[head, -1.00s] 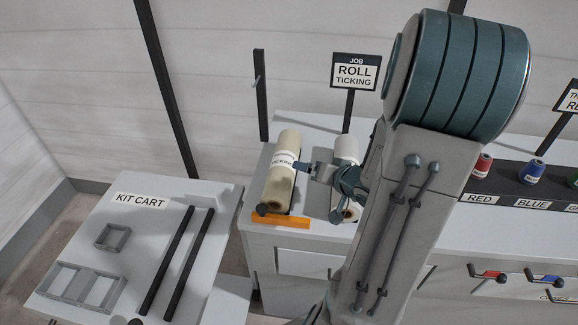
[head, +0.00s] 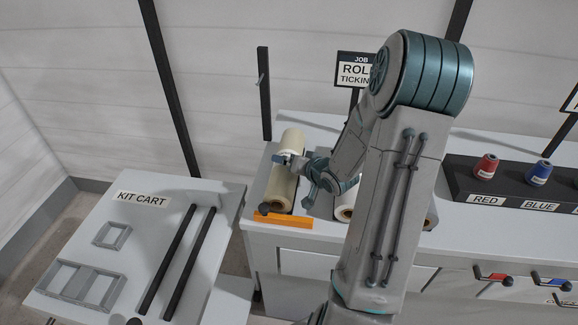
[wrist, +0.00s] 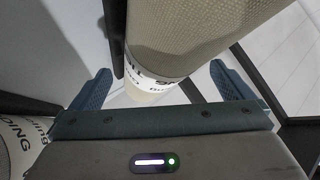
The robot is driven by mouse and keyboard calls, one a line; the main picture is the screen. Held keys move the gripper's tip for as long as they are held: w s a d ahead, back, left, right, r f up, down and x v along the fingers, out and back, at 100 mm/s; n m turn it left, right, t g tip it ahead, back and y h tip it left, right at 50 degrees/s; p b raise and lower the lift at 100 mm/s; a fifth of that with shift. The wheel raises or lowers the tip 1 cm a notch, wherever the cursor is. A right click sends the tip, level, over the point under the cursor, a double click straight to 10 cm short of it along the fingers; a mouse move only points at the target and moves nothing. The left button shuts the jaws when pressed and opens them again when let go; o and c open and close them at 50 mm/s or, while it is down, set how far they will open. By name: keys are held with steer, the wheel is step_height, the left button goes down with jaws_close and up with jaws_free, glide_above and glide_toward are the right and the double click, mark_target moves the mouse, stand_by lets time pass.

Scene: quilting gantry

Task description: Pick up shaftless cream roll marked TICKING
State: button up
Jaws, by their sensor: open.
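The cream roll (head: 281,190) lies on the white bench in the head view, running away from me, with a dark round end at its near end. My gripper (head: 285,159) is over its upper half and hides most of its label band. In the wrist view the roll (wrist: 195,35) and its white printed band lie ahead of and between the spread fingers of my open gripper (wrist: 160,70). No finger is clearly touching it. The lettering there is only partly readable. A sign (head: 355,70) behind, partly hidden by my arm, reads "JOB" and part of "ROLL TICKING".
An orange block (head: 283,219) lies at the bench edge before the roll. Another roll (head: 344,213) stands close to its right, partly behind my arm. A dark post (head: 264,95) rises behind.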

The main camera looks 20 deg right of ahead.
steer(key=shift+x, duration=0.9)
steer(key=c, duration=1.3)
